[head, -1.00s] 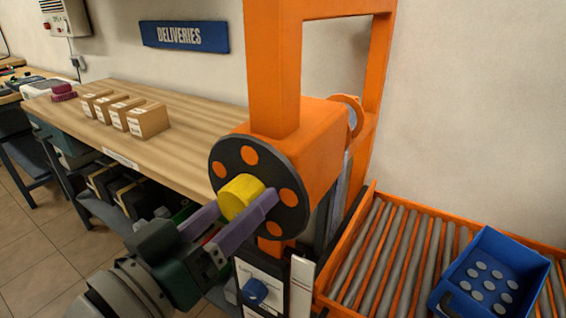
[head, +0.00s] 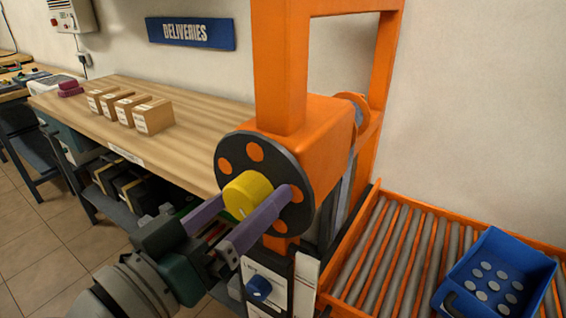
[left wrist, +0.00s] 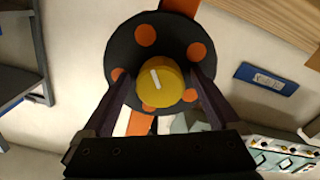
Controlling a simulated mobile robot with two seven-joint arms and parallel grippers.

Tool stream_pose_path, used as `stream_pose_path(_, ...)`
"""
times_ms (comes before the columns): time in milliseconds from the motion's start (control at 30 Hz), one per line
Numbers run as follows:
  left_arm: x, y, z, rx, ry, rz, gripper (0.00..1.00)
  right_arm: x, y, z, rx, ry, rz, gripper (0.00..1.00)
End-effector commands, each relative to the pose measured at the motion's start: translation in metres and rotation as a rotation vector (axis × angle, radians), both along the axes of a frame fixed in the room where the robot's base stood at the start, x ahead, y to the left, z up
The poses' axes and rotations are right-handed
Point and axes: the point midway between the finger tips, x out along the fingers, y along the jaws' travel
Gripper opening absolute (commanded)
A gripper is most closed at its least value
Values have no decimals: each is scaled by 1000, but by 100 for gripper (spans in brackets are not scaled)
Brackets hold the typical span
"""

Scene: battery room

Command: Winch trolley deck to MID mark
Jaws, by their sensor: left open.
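The orange winch trolley (head: 283,60) stands in the middle of the head view. Its black disc with orange spots (head: 236,148) carries a yellow knob (head: 247,194) at its centre. My left gripper (head: 250,208) is open, with its purple fingers on either side of the knob. In the left wrist view the yellow knob (left wrist: 159,82), with a white line on its face, sits between the fingertips; I cannot tell whether they touch it. A panel with a blue knob (head: 258,288) is below the disc. The trolley deck and MID mark cannot be made out. My right gripper is not in view.
A wooden bench (head: 185,150) with several small cartons (head: 153,116) stands behind on the left. An orange roller conveyor (head: 372,262) with a blue crate (head: 527,262) of grey discs is at the right. A DELIVERIES sign (head: 191,33) hangs on the wall.

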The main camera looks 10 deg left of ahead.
Motion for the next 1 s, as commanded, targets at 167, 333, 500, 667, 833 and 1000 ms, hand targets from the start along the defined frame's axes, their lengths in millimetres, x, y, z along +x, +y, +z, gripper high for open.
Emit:
stream_pose_path(167,-20,7,-1,2,4,0,96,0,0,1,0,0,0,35)
stream_pose_path(333,-53,19,-2,2,5,-1,96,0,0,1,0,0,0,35)
stream_pose_path(500,-79,29,-2,1,4,-1,96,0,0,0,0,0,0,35)
stream_pose_path(667,-91,33,0,1,1,0,96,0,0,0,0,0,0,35)
stream_pose_path(833,-93,34,0,1,-1,0,96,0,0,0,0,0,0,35)
stream_pose_path(1000,-92,34,0,1,0,0,96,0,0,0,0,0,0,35)
